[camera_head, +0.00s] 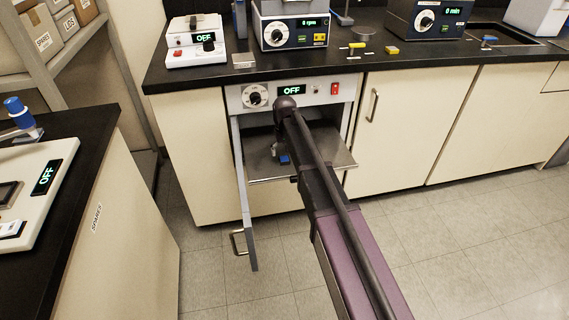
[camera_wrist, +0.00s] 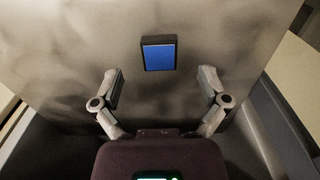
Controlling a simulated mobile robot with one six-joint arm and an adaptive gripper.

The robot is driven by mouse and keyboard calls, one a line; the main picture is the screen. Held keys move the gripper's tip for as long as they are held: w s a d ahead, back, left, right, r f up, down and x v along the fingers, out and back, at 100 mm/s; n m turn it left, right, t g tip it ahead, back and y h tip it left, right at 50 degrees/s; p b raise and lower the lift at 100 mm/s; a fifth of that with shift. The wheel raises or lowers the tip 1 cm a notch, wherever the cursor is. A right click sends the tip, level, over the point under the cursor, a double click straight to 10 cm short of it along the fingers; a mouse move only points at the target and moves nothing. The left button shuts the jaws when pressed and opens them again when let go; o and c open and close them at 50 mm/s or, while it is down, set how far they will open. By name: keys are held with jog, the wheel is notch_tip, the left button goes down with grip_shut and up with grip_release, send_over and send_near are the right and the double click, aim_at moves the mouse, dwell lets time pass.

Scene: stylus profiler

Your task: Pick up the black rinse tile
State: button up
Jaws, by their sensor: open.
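A small square tile with a blue face and a black edge (camera_wrist: 159,54) lies on a bare grey metal shelf (camera_wrist: 60,70). It shows in the head view as a small blue patch (camera_head: 284,160) on the shelf. No tile with an all-black face is clear to me. My gripper (camera_wrist: 161,73) is open and empty, its two fingers spread on either side just below the tile in the wrist view. The fingers do not touch the tile. In the head view my arm reaches over the shelf and hides part of it.
The shelf sticks out of an opened cabinet unit reading OFF (camera_head: 291,90). Its grey door (camera_head: 243,200) hangs open to the left. The black counter (camera_head: 240,75) above carries several instruments. A side bench with a white device (camera_head: 40,190) stands at left.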

aim_at(285, 160)
jog(key=shift+w+f+b, duration=0.15)
jog(key=shift+f+b, duration=1.35)
jog(key=shift+f, duration=0.3)
jog(key=c, duration=1)
